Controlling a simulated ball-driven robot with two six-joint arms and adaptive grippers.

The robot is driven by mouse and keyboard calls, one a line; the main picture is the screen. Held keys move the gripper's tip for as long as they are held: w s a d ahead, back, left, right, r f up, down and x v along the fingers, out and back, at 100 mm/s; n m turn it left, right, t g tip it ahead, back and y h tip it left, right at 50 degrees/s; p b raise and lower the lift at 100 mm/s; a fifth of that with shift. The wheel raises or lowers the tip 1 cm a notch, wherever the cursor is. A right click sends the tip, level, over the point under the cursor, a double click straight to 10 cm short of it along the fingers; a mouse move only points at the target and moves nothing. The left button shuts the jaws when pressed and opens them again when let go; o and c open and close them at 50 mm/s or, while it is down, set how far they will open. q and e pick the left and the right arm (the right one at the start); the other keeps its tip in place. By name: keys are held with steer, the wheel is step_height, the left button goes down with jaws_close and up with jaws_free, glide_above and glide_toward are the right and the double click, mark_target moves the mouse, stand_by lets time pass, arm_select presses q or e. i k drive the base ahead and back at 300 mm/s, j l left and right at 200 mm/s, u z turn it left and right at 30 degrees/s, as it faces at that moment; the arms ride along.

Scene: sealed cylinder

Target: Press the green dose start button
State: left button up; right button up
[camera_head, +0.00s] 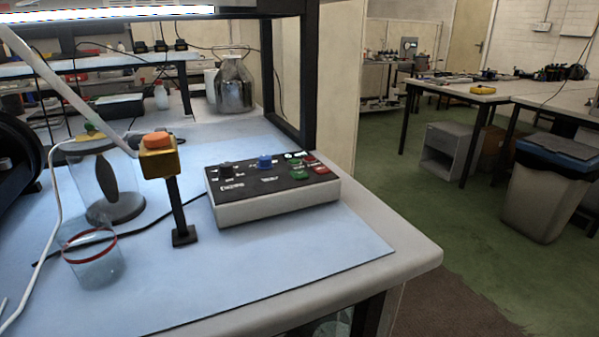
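A grey control box (275,207) with a black sloping top panel stands on the blue mat. A green button (299,175) sits near the front right of the panel. Red buttons lie to its right, one of them a red button (321,170). The panel labels are too small to read. Neither of my grippers is in view.
Left of the box stand a yellow block with an orange top (157,140) on a black post, a clear cylinder (75,178) with a dark paddle inside, and a red-banded clear beaker (95,265). The blue mat (240,270) is clear before the box.

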mark_target(298, 174)
steer(key=u, duration=0.35)
steer(key=i+l+u, duration=0.1)
steer(key=l+u, duration=0.8)
steer(key=l, duration=0.75)
steer(key=k+l+u, duration=0.1)
steer(key=l, duration=0.4)
steer(key=k+l, duration=0.1)
steer(key=l, duration=0.45)
steer(key=l+u, duration=0.15)
steer(key=l, duration=0.35)
steer(key=k+l, duration=0.15)
steer(key=l, duration=0.35)
